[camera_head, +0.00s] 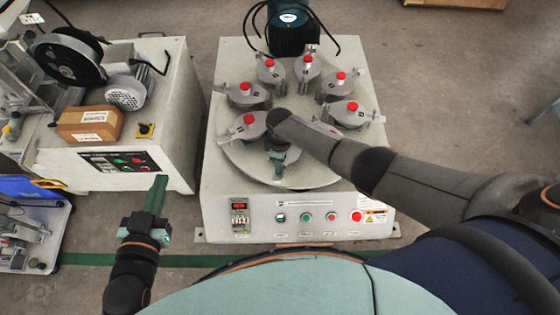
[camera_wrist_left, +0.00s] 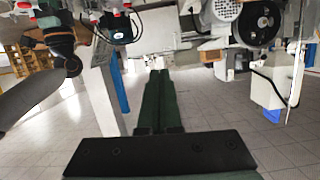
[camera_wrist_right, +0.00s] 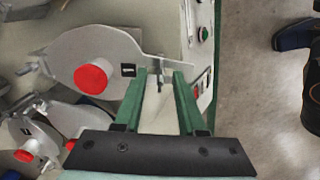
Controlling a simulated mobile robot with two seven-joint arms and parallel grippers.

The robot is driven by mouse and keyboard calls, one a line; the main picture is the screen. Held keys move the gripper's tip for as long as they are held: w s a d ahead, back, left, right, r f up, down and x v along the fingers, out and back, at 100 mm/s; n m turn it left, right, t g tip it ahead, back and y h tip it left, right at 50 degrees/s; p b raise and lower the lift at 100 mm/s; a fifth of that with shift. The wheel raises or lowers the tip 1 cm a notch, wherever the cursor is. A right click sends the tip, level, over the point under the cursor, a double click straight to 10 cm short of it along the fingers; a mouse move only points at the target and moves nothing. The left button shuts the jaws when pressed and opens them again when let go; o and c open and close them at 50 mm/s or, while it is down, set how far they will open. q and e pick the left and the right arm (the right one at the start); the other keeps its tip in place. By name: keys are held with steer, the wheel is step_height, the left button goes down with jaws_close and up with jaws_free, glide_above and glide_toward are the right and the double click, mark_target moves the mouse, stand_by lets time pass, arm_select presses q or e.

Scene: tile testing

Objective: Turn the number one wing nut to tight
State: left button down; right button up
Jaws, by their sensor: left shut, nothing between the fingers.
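The grey jar lid (camera_wrist_right: 70,52) in the right wrist view has a red knob (camera_wrist_right: 93,78) and a small black label (camera_wrist_right: 128,70), apparently marked 1. A thin metal clamp piece with an upright end, seemingly the wing nut (camera_wrist_right: 160,78), lies between the tips of my right gripper (camera_wrist_right: 159,78). The fingers are apart; I cannot tell whether they touch it. In the head view my right gripper (camera_head: 278,160) is at the turntable's front, and my arm hides most of that jar. My left gripper (camera_head: 157,192) is shut and empty, left of the machine.
Several other red-knobbed jars stand around the round turntable (camera_head: 240,165) on the white machine (camera_head: 225,205). Its front has buttons (camera_head: 332,216). A second machine (camera_head: 170,110) with a cardboard box (camera_head: 88,124) stands left.

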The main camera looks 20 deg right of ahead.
steer(key=shift+a+r, duration=0.1)
step_height(320, 180, up, 2)
steer(key=shift+r+p, duration=0.25)
steer(key=shift+p, duration=0.7)
step_height(320, 180, up, 4)
steer(key=p, duration=0.2)
steer(key=shift+r+p, duration=0.2)
steer(key=shift+p, duration=0.15)
arm_select(q)
steer(key=s+d+f+n+g+y+p, duration=0.1)
steer(key=s+f+g+p, duration=0.1)
steer(key=s+f+g, duration=0.3)
steer(key=shift+s+f, duration=0.75)
steer(key=shift+f, duration=0.25)
arm_select(e)
steer(key=shift+r, duration=2.7)
